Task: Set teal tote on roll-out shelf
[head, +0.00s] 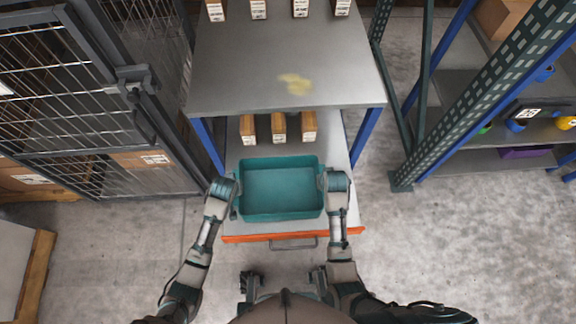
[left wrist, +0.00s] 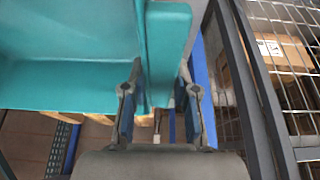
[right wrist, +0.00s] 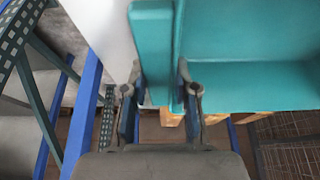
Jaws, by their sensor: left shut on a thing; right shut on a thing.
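The teal tote (head: 281,187) is an empty open box, over the roll-out shelf (head: 341,191) in the head view. The shelf is pulled out and has an orange front edge and a handle. My left gripper (head: 236,196) is shut on the tote's left wall; the left wrist view shows its fingers (left wrist: 157,100) on either side of that wall. My right gripper (head: 325,192) is shut on the right wall, and its fingers (right wrist: 160,100) show in the right wrist view. I cannot tell whether the tote's bottom touches the shelf.
Several small brown boxes (head: 278,127) stand on the shelf just behind the tote. A grey upper deck (head: 285,60) on blue posts overhangs the rear. A wire cage (head: 90,100) stands left, and a rack with a perforated green post (head: 440,110) stands right.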

